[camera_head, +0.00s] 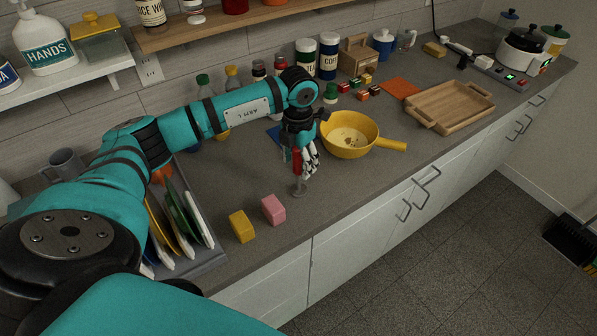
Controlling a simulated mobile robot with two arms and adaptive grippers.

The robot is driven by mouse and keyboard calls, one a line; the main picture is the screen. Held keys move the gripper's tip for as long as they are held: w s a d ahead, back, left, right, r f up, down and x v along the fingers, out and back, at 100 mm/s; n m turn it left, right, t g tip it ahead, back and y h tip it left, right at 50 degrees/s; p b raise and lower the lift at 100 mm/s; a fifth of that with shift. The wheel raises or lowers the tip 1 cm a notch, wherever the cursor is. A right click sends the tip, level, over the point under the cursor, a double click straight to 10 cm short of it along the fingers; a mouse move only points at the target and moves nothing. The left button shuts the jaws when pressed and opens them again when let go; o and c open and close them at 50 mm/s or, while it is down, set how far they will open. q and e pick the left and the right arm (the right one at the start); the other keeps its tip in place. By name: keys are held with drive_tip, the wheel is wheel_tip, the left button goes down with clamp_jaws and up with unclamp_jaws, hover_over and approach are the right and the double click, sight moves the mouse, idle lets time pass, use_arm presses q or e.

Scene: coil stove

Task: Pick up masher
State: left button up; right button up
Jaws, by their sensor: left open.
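The masher (297,165) has a red handle and a grey metal foot. It stands upright on the grey counter, left of the yellow colander. My left gripper (306,168) is open, pointing down at the masher's handle. Its pale fingers show just right of the red handle and overlap the handle's upper part. I cannot tell whether they touch it. The top of the handle is hidden by the gripper. My right gripper is not in view.
A yellow colander (350,130) with a handle stands close on the right. Yellow (242,226) and pink (273,209) blocks lie at the front left. A dish rack with plates (184,222) is farther left. A wooden tray (452,105) lies right. The counter front edge is clear.

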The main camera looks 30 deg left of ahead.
use_arm(q)
drive_tip(key=shift+c, duration=1.3)
clamp_jaws()
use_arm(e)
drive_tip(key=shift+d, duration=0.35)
use_arm(q)
drive_tip(key=shift+w+r, duration=0.1)
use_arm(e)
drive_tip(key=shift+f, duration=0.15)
